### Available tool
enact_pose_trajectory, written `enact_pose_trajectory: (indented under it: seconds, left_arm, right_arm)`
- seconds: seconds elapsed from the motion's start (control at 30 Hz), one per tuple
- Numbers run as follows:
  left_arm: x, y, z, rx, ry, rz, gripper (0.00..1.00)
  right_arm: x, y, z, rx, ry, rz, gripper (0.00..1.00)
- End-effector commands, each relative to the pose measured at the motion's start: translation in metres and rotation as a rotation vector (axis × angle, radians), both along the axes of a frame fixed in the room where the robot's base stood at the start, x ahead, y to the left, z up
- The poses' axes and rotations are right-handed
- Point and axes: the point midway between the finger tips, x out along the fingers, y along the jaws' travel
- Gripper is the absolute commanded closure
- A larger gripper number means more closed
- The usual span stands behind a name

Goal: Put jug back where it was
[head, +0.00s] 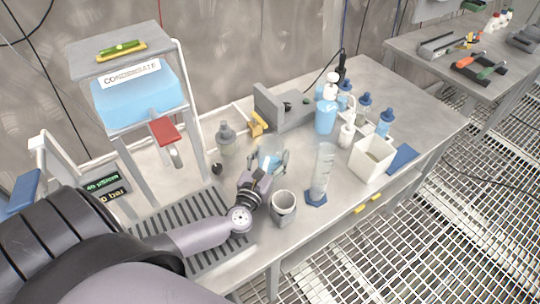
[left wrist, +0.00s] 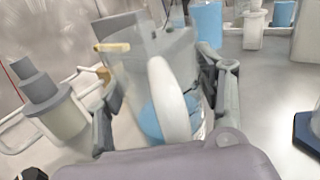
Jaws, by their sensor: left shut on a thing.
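The jug is a clear vessel with light blue liquid at its bottom and a pale handle. It shows small in the head view (head: 268,160) and large in the left wrist view (left wrist: 150,70). My left gripper (head: 266,168) is shut on it, with one finger on either side, also in the left wrist view (left wrist: 158,125). The gripper hides part of the jug. I cannot tell whether its base touches the grey bench top (head: 240,177). My right gripper is not in view.
A grey mug (head: 284,207) and a measuring cylinder (head: 321,175) stand close on the right. A grey bottle (head: 226,139) stands behind left, beside the condensate tank (head: 140,95). A slotted drain grate (head: 185,225) lies left. Several bottles and a white box (head: 371,160) stand farther right.

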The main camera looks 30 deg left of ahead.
Motion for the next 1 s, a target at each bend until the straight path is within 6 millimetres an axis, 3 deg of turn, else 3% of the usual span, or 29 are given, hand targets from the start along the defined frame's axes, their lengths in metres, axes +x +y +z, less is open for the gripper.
enact_pose_trajectory:
  seconds: [0.03,0.07,0.37,0.77,1.0]
  left_arm:
    - [0.0,0.0,-0.002,0.0,-0.001,0.0,0.69]
    - [0.0,0.0,0.0,0.0,-0.001,0.0,0.35]
    - [0.0,0.0,0.0,0.0,0.0,0.0,0.15]
    - [0.0,0.0,0.003,-0.001,0.001,0.0,0.14]
    - [0.0,0.0,0.042,-0.004,-0.003,0.0,0.14]
  right_arm:
    - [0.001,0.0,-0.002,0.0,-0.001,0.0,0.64]
    - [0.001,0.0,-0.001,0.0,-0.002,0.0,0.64]
    - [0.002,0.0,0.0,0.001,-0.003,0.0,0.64]
    - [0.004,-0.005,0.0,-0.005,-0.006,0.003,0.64]
    - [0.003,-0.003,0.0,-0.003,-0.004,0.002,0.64]
